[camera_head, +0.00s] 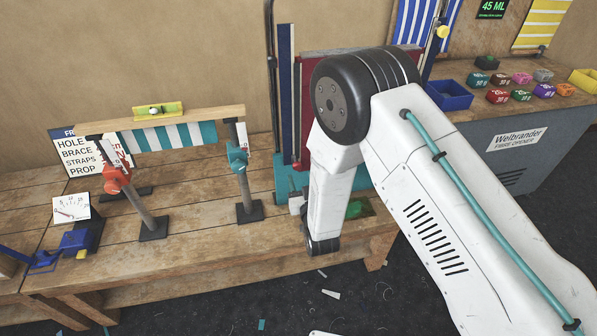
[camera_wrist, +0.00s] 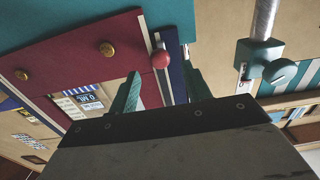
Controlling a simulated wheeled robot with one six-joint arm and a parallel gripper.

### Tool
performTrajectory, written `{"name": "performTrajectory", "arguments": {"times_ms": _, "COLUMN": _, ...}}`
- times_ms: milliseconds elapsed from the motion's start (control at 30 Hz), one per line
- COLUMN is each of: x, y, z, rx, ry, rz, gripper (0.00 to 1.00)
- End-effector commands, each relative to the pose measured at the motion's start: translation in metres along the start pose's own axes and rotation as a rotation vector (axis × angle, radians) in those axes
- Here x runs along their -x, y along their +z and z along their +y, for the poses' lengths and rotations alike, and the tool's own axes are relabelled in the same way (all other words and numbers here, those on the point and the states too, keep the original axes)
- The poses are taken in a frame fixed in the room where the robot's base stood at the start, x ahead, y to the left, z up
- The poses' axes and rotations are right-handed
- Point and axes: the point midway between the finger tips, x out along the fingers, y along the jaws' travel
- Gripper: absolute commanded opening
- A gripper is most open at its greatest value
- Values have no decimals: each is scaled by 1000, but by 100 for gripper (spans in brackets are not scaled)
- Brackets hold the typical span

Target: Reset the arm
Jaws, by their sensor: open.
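My arm reaches in from the right in the head view, folded down at a black joint, with its lower end over the front edge of the wooden bench (camera_head: 195,225). My gripper is mostly hidden there behind the forearm. In the wrist view my gripper (camera_wrist: 163,92) shows two green fingers spread apart, with nothing seen held between them. A red ball knob (camera_wrist: 160,59) and a dark blue strip appear beyond the fingers. A dark red panel (camera_wrist: 85,60) with brass knobs fills the left of that view.
A wooden beam (camera_head: 160,121) with a striped cloth rests on two clamped posts at left. A teal clamp (camera_head: 238,158) is on the right post. Blue bin (camera_head: 449,95) and several small colored boxes sit on the right counter. Scraps litter the floor.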

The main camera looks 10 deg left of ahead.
Motion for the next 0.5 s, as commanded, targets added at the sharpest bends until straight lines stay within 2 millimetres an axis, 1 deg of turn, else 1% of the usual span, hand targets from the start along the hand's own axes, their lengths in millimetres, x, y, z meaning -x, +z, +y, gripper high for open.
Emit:
{"name": "performTrajectory", "arguments": {"times_ms": 33, "x": 6, "y": 0, "z": -1, "rx": 0, "ry": -1, "rz": 0, "gripper": 48}}
{"name": "performTrajectory", "arguments": {"times_ms": 133, "x": 12, "y": 0, "z": -1, "rx": 0, "ry": -1, "rz": 0, "gripper": 48}}
{"name": "performTrajectory", "arguments": {"times_ms": 500, "x": 14, "y": 0, "z": 0, "rx": -1, "ry": 0, "rz": 1, "gripper": 48}}
